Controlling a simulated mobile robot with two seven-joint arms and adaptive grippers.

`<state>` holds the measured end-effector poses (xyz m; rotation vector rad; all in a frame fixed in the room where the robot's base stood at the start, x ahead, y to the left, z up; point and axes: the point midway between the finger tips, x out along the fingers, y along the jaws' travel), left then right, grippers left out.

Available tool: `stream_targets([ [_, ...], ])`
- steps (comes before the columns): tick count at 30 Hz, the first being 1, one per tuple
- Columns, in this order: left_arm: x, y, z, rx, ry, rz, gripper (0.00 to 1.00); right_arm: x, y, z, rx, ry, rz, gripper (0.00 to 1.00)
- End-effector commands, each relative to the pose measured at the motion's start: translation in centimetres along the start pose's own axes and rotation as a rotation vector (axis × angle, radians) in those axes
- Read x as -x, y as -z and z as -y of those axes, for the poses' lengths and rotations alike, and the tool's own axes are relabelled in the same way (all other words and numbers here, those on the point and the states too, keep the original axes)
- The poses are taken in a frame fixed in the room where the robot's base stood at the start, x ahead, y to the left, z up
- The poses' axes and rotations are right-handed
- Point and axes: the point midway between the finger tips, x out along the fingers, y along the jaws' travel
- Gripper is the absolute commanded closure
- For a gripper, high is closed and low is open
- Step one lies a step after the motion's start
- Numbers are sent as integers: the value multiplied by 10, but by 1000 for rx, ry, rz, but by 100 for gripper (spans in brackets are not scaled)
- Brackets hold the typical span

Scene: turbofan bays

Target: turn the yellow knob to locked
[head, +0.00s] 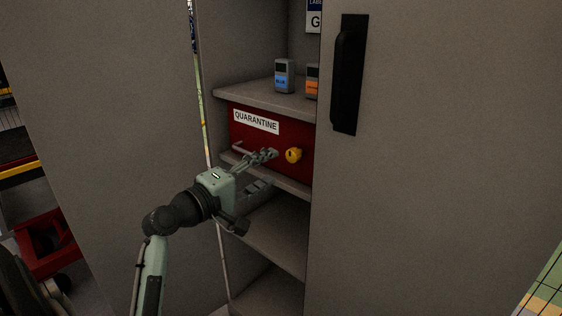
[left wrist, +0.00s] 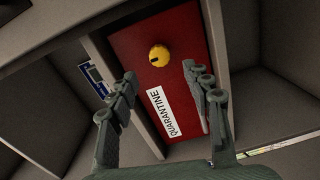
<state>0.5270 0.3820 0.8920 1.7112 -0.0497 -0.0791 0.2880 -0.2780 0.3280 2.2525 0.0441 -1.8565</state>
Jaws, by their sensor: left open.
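The yellow knob (head: 293,155) sits on the right part of a red box front marked QUARANTINE (head: 229,135), inside a grey cabinet. In the left wrist view the knob (left wrist: 159,56) shows as a round yellow cap with a dark slot, beyond the fingertips. My left gripper (head: 268,168) is just left of the knob in the head view, with its fingers pointing toward it. In the left wrist view the gripper (left wrist: 162,85) is open, its fingers apart and empty, not touching the knob. My right gripper is not in view.
A shelf (head: 262,95) above the red box holds a blue-labelled device (head: 284,75) and an orange-labelled device (head: 312,82). A cabinet door with a black handle (head: 348,75) stands close on the right. An empty shelf (head: 270,235) lies below.

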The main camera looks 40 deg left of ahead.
Motion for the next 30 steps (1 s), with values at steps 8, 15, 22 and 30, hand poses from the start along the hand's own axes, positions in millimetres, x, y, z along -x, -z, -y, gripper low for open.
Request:
stream_targets([
  [8,36,0,0,-1,0,0,51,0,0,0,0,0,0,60],
  [15,40,0,-1,0,-1,0,51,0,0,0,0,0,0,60],
  [22,40,0,-1,0,-1,0,51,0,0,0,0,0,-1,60],
  [30,34,-3,16,-19,36,8,51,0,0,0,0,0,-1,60],
])
